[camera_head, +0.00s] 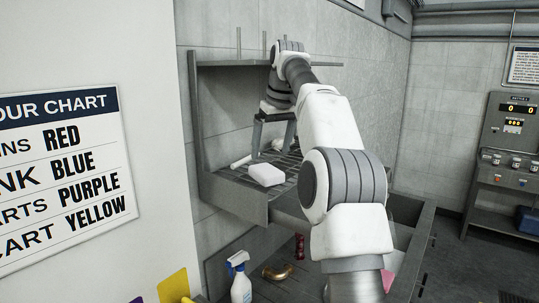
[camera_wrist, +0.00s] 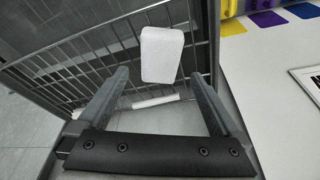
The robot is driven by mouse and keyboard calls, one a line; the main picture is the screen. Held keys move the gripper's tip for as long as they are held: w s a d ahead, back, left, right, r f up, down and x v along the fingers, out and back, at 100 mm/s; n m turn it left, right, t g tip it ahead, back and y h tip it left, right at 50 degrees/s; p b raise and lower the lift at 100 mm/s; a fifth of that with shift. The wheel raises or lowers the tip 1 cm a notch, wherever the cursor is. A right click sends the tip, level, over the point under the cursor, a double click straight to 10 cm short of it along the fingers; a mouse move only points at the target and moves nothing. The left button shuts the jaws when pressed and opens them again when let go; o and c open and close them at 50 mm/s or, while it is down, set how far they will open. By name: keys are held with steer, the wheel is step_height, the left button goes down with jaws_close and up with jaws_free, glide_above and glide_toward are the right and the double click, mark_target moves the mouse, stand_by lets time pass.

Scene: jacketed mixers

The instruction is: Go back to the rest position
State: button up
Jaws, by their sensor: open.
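My gripper (camera_head: 274,137) reaches over the slatted grey shelf in the head view, with its fingers pointing down. In the wrist view my gripper (camera_wrist: 156,82) is open, with its two dark fingers apart and nothing held between them. A white block (camera_head: 266,174) lies on the slatted shelf beside the gripper. The white block (camera_wrist: 162,54) shows beyond the fingertips in the wrist view, apart from them. A thin white rod (camera_head: 240,161) lies behind the block, and the rod (camera_wrist: 155,101) also shows between the fingers.
The slatted shelf (camera_head: 230,193) has side posts and an upper board close to my arm. Below stand a spray bottle (camera_head: 240,281) and a brass-coloured piece (camera_head: 277,271). A colour chart (camera_head: 63,170) hangs at left. A control console (camera_head: 508,145) stands at right, with open floor before it.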

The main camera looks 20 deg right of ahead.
steer(key=shift+s+r, duration=0.1)
steer(key=shift+r, duration=0.25)
steer(key=shift+s+a, duration=0.15)
steer(key=shift+a, duration=0.1)
steer(key=s+a+f+t+h+b, duration=0.1)
steer(key=s+a+b, duration=0.1)
steer(key=s+a, duration=0.35)
steer(key=s+a+f+b, duration=0.2)
steer(key=s+a, duration=0.1)
steer(key=s, duration=0.6)
steer(key=s+a+f+m+t+b, duration=0.1)
steer(key=s+a+f+m+b, duration=0.1)
steer(key=s+f, duration=1.7)
steer(key=s+b, duration=0.1)
steer(key=s, duration=0.2)
steer(key=shift+f, duration=0.2)
